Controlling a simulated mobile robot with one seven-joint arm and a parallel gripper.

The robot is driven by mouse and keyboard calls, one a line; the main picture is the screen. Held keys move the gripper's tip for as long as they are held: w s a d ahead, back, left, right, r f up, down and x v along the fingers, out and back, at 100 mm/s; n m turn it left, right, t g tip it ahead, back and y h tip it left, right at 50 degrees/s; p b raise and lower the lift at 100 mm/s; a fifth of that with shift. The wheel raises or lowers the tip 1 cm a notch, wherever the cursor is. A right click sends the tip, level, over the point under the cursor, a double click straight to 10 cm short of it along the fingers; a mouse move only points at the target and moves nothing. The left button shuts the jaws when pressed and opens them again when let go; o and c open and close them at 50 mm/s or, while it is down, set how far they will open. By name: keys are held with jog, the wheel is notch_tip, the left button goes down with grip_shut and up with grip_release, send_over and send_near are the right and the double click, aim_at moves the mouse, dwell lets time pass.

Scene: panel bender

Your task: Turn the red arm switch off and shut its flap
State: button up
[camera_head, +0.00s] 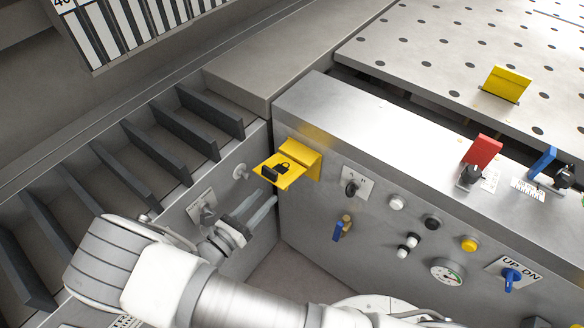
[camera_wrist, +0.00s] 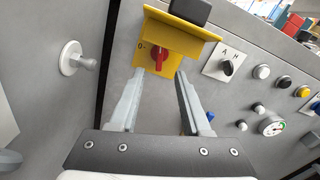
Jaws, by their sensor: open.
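The red switch (camera_wrist: 160,60) sits on a yellow plate (camera_wrist: 146,54) in the wrist view, under its raised yellow flap (camera_wrist: 178,36). A "0" mark shows to its left. In the head view the flap (camera_head: 285,174) stands out from the panel corner, with a black piece at its outer edge, and hides the switch. My gripper (camera_head: 266,203) is open and empty, below the flap and in front of the panel. In the wrist view its fingers (camera_wrist: 160,95) point at the switch, one to each side. I cannot tell whether they touch anything.
A black A/M selector (camera_head: 351,187) is right of the flap, with a blue lever (camera_head: 338,231) below. Buttons and a gauge (camera_head: 448,271) are farther right. A round knob (camera_wrist: 78,61) juts from the left wall. A red plate (camera_head: 483,152) stands on top.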

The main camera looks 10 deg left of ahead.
jog(key=x, duration=1.2)
jog(key=shift+w+d, duration=0.1)
grip_shut()
